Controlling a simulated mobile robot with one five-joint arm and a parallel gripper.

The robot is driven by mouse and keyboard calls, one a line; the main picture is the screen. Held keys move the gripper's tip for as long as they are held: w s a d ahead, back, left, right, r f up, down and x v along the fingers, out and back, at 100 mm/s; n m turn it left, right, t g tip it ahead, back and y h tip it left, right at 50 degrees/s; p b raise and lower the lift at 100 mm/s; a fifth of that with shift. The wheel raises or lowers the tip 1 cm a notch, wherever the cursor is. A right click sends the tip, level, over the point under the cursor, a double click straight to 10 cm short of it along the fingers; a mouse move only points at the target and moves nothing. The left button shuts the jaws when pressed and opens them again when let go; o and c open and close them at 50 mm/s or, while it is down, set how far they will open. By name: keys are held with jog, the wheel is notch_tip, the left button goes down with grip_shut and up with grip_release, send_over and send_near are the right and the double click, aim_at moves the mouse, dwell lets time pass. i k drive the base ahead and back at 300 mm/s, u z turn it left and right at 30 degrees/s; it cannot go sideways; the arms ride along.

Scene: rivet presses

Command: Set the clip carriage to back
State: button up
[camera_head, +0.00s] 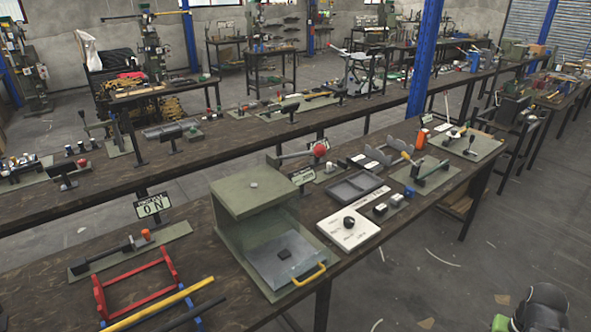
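No part in the camera_head view is clearly readable as the clip carriage, so I cannot tell its position. Candidates on the near bench are a green base plate with a dark bar and an orange-tipped lever (425,176), and a grey tray-like fixture (355,187) with upright grey plates behind it. A white plate with a black knob (349,223) and small, unreadable labels lies in front of the tray. My gripper's fingers do not show; a dark rounded part with lime green at the lower right corner may be mine.
A green press housing with a clear front and yellow handle (308,273) stands on the near bench (215,285). A red frame (137,282) and a yellow bar (158,304) lie at left. A blue post (424,60) rises behind. Grey floor at right is mostly clear.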

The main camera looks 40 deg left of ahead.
aim_at(330, 170)
jog(key=u, duration=1.15)
jog(key=k, duration=0.85)
jog(key=z, duration=0.05)
jog(key=i, duration=0.85)
jog(key=z, duration=2.05)
jog(key=i, duration=1.65)
jog(key=u, duration=0.1)
